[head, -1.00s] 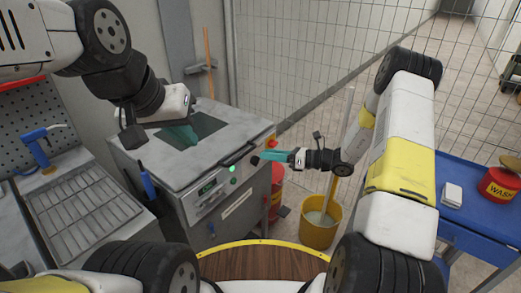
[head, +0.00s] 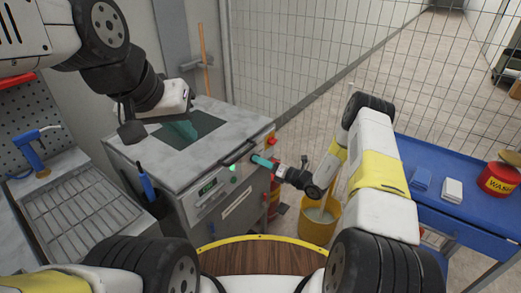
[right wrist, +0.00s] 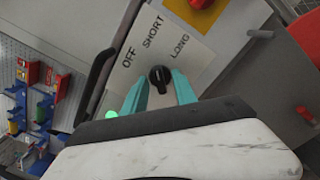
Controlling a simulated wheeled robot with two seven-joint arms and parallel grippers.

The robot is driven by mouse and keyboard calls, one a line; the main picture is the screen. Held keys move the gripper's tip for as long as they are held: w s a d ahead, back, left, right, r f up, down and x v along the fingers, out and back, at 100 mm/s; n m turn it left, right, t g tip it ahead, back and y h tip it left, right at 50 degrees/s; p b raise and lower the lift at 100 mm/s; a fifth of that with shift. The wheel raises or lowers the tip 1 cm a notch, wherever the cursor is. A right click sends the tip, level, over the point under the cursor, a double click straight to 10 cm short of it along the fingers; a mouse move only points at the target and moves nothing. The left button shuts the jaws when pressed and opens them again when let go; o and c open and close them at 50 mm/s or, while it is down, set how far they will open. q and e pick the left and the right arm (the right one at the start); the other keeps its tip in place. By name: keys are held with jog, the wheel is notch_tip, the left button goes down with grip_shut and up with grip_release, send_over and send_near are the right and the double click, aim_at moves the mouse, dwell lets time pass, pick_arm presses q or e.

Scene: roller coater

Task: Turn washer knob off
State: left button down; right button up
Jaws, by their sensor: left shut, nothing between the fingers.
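The knob's exact pointing is too small to tell. My right gripper (right wrist: 158,88) is open, with one teal finger on each side of the knob and visible gaps between. In the head view my right gripper (head: 258,161) reaches the panel's right end, hiding the knob. My left gripper (head: 184,130) is shut and empty over the washer's top.
A green light (right wrist: 112,115) and a yellow plate with a red button (right wrist: 202,3) flank the knob. A yellow bucket (head: 317,228) stands right of the washer. A blue cart (head: 450,215) is at the right, and a sink with a rack (head: 80,210) at the left.

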jog(key=shift+w+a, duration=0.15)
jog(key=shift+a, duration=0.05)
jog(key=shift+c, duration=0.2)
grip_shut()
jog(key=shift+n, duration=4.4)
